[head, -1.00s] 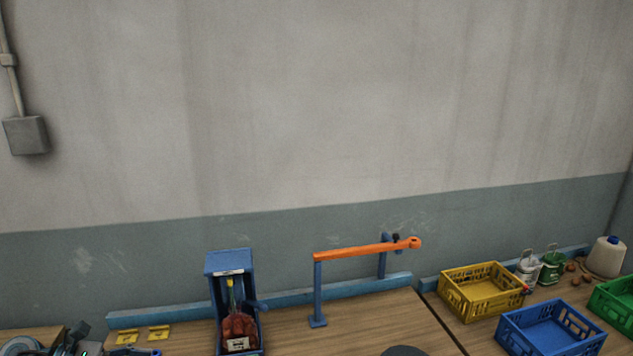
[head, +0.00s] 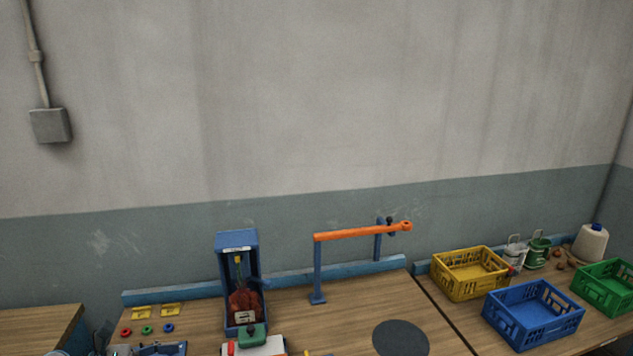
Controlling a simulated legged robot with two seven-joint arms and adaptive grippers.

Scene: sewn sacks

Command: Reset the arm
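An orange arm (head: 360,232) lies nearly level across blue posts (head: 318,272) at the back of the wooden bench (head: 290,310). Its right end has a round knob, with a small dark part beside it. A blue upright holder (head: 238,243) with a reddish-brown sack (head: 243,303) in it stands to its left. Dark grey parts that look like my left gripper (head: 104,338) show at the bottom left edge, far from the orange arm. They are cut off and too small to show whether the fingers are open. My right gripper is out of view.
A dark disc (head: 400,338) lies at front centre. A green-topped device (head: 252,338) stands before the holder.

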